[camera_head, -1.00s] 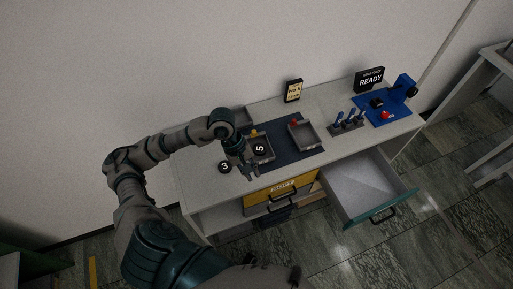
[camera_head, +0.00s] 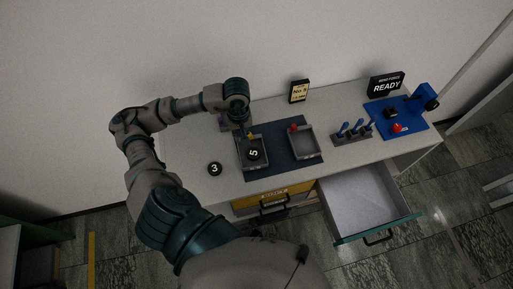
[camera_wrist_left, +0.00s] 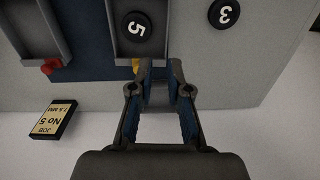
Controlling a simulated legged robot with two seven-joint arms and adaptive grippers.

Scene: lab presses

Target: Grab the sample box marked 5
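The black round piece marked 5 (camera_head: 253,153) sits in a grey open tray with a yellow knob (camera_head: 250,135) at its back. The left wrist view also shows the 5 piece (camera_wrist_left: 137,27) and the yellow knob (camera_wrist_left: 135,66). My left gripper (camera_head: 243,127) is at the tray's back end, partly hidden by its own wrist. In the left wrist view its fingers (camera_wrist_left: 161,72) are apart with nothing between them, beside the knob. I cannot tell whether a finger touches the tray. My right gripper is out of view.
A black piece marked 3 (camera_head: 214,169) lies left of the tray. A second grey tray (camera_head: 318,145) with a red knob stands to the right. Beyond are a rack of blue-handled tools (camera_head: 354,131), a blue machine (camera_head: 425,97) and signs. A drawer (camera_head: 366,201) is open in front.

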